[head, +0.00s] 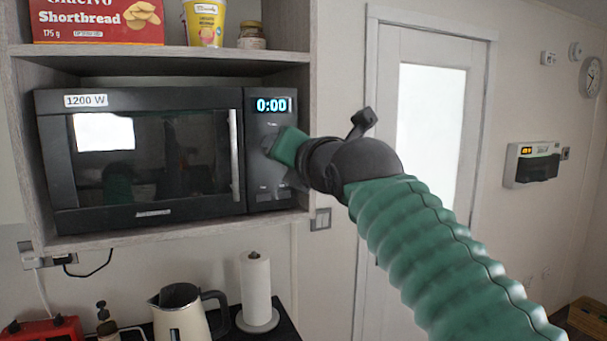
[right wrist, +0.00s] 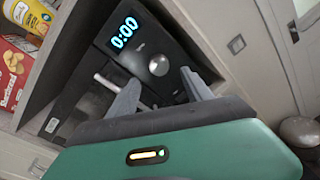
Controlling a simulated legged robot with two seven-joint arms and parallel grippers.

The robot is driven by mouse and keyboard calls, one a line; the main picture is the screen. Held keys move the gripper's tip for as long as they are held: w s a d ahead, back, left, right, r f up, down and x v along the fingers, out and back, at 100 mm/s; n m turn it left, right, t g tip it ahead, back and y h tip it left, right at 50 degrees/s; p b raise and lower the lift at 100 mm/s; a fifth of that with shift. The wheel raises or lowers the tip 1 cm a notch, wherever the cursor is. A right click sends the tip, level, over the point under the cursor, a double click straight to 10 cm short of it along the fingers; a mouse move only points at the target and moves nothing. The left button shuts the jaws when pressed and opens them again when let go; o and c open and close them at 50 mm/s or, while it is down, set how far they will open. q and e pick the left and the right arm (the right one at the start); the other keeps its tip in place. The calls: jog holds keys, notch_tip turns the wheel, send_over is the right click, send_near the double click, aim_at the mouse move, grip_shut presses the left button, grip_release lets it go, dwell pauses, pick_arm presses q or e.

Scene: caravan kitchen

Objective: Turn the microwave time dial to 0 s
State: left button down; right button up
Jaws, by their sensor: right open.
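The black microwave (head: 150,199) sits in an open shelf box at the left of the head view, its door shut. Its display (head: 271,105) reads 0:00, and the display also reads 0:00 in the right wrist view (right wrist: 124,32). In the right wrist view the round time dial (right wrist: 159,65) shows beyond and between the fingertips. In the head view my right gripper (head: 272,158) is in front of the control panel and hides the knobs. My left gripper is not in view.
A shortbread box (head: 97,22), a yellow tub (head: 205,22) and a small jar (head: 251,36) stand on the shelf above. A kettle (head: 181,318) and a paper towel roll (head: 256,288) stand below. A door (head: 428,130) is to the right.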

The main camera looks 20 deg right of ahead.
pick_arm(q)
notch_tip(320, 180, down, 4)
jog(key=b, duration=0.2)
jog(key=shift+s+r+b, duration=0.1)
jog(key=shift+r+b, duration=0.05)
jog(key=shift+b, duration=0.2)
pick_arm(e)
jog(key=s, duration=1)
jog(key=shift+r, duration=0.3)
jog(key=shift+f, duration=0.1)
